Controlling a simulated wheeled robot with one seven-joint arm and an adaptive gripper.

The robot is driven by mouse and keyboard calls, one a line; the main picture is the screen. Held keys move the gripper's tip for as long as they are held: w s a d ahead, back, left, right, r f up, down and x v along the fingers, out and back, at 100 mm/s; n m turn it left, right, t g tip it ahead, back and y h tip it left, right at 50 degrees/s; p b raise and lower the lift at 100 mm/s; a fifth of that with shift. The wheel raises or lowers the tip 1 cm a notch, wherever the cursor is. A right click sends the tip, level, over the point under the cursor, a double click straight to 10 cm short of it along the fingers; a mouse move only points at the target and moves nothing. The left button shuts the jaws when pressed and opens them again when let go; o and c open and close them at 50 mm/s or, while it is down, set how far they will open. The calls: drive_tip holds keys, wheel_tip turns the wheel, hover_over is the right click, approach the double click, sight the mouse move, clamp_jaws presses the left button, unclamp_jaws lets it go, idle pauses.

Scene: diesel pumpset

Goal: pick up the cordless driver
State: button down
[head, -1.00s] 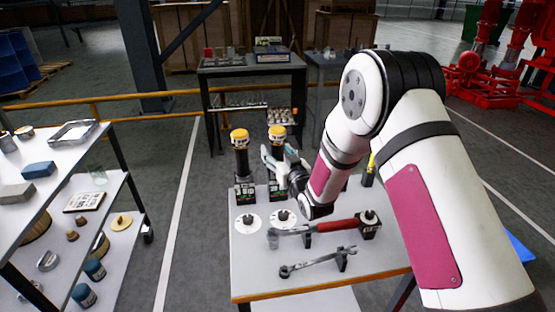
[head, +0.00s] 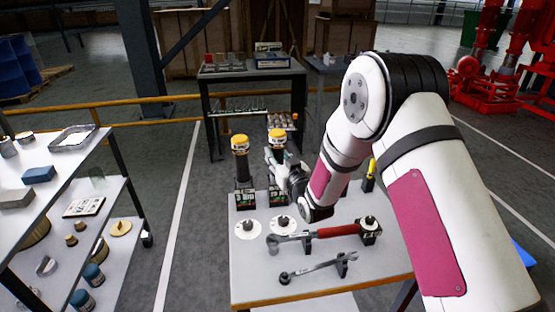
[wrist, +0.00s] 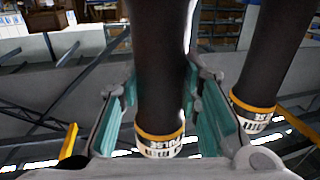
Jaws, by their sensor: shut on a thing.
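The cordless driver (head: 277,137) is a dark upright cylinder with a yellow top, at the back of the work table in the head view. My gripper (head: 275,155) is shut on its dark body below the yellow top. In the wrist view, the dark driver body (wrist: 161,85) lies between my two teal-padded fingers, with its yellow ring and white lettered end near the palm. A similar driver (head: 241,160) stands just left of it and stays outside my fingers. My gripper partly hides the held driver's lower body.
The table (head: 250,284) also holds a red-handled tool (head: 335,231), a wrench (head: 315,266), two pale discs and a yellow-topped item (head: 371,172) to the right of my wrist. A loaded shelf stands at left. Bare floor lies between.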

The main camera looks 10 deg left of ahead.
wheel_tip(320, 180, up, 18)
drive_tip(key=shift+f, duration=0.25)
idle(0.3)
drive_tip(key=c, duration=1.8)
unclamp_jaws()
clamp_jaws()
